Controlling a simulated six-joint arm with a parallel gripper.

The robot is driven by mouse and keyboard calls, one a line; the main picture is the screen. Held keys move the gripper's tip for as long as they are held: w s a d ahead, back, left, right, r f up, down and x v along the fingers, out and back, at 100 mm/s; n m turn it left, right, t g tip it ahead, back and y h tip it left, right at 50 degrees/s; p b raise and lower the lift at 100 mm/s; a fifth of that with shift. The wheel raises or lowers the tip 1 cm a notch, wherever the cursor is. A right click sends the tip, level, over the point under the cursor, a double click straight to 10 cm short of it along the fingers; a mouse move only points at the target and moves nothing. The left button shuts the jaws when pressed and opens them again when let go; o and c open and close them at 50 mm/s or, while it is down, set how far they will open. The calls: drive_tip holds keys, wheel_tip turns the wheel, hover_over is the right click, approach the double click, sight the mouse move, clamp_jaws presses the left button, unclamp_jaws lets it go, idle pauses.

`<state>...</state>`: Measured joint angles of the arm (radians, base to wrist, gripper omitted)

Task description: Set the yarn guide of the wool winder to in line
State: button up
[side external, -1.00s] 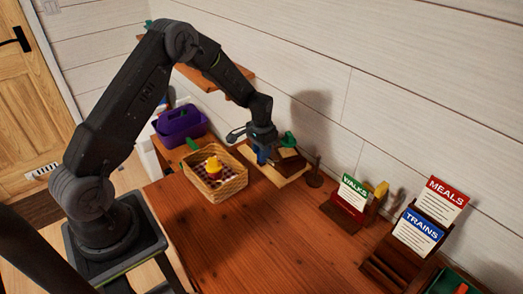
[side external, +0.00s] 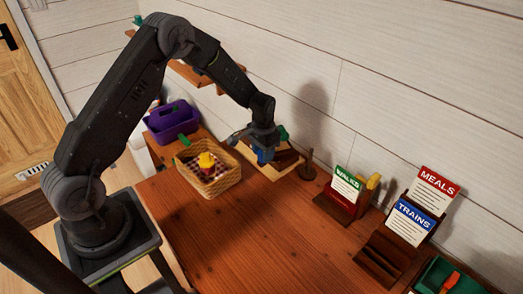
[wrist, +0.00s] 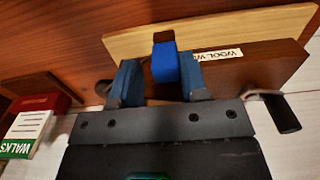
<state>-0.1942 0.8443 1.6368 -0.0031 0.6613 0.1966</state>
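The wool winder is a dark brown wooden body (wrist: 245,72) with a white label, partly cut off, on a pale wooden base (wrist: 120,46). In the side external view its pale base (side external: 284,168) shows behind the basket, and my gripper hides much of the winder. A bright blue block (wrist: 165,64), seemingly the yarn guide, stands at the body's edge with a dark end. My gripper (wrist: 158,72) has its two blue fingers apart at the winder. The block shows in the gap, near the right finger. I cannot tell whether they touch.
A wicker basket (side external: 232,180) with a yellow-topped item stands left of the winder. A dark wooden post (side external: 307,168) stands to its right. Further right are the WALKS holder (side external: 345,186) and the MEALS and TRAINS rack (side external: 376,262). The front tabletop is clear.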

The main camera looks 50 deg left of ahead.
drive_tip(key=shift+o, duration=1.1)
wheel_tip(320, 180, up, 14)
drive_tip(key=s+d+r+t, duration=0.1)
drive_tip(key=s+d+r, duration=0.2)
drive_tip(key=s+r, duration=0.35)
drive_tip(key=s+d+r+t, duration=0.2)
drive_tip(key=s+d+r, duration=0.1)
drive_tip(key=s+r, duration=0.3)
drive_tip(key=s+d+r+t, duration=0.2)
drive_tip(key=s+d, duration=0.1)
drive_tip(key=s, duration=1.2)
drive_tip(key=shift+d+r+t, duration=0.15)
drive_tip(key=shift+t, duration=0.15)
